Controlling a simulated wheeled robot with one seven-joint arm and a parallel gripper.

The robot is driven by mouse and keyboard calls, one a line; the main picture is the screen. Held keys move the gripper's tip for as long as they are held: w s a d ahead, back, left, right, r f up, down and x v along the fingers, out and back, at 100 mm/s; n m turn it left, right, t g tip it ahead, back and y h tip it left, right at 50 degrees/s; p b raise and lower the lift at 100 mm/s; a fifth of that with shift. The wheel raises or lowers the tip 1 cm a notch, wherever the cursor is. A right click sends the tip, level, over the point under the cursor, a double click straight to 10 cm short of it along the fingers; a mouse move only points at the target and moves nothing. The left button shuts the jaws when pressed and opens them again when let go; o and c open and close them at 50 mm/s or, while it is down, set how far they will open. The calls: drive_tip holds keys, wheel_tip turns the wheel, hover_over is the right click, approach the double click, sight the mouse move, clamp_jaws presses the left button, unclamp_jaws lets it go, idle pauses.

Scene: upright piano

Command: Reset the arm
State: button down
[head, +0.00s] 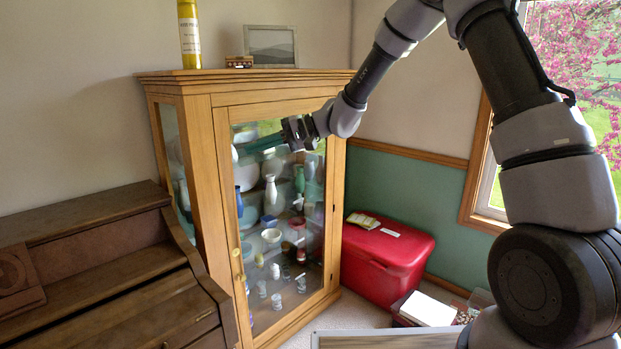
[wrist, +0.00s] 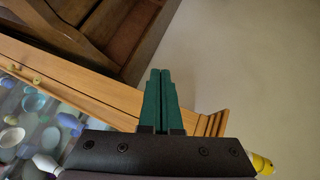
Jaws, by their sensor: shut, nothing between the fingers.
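My gripper (head: 264,143) is in front of the glass door of the wooden display cabinet (head: 212,150), at the upper part of the door, pointing left in the head view. In the wrist view my gripper (wrist: 161,76) shows two green fingers side by side and shut, with nothing between them. My arm reaches in from the right of the head view, bent high and then down to the cabinet. The cabinet's wooden frame (wrist: 100,88) runs diagonally behind the fingers in the wrist view. I cannot tell whether the fingertips touch the glass.
Vases and bowls stand behind the cabinet glass. A yellow bottle (head: 189,35), a small box (head: 239,62) and a framed picture (head: 270,46) stand on top. The brown piano (head: 100,270) is at left. A red chest (head: 385,262) stands right of the cabinet, near a window (head: 590,90).

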drive_tip(key=s+d+r+m+t+h, duration=0.2)
drive_tip(key=s+d, duration=0.5)
drive_tip(key=d, duration=0.6)
drive_tip(key=s+d+r+m+t+h, duration=0.2)
drive_tip(key=s+d+r+h, duration=0.3)
drive_tip(key=s+d, duration=0.3)
drive_tip(key=s+d+r+m+t+h, duration=0.3)
drive_tip(key=s+d, duration=0.4)
drive_tip(key=d, duration=1)
drive_tip(key=shift+s+d+r+t+h, duration=0.35)
drive_tip(key=shift+r+t+h, duration=0.4)
drive_tip(key=shift+h, duration=0.45)
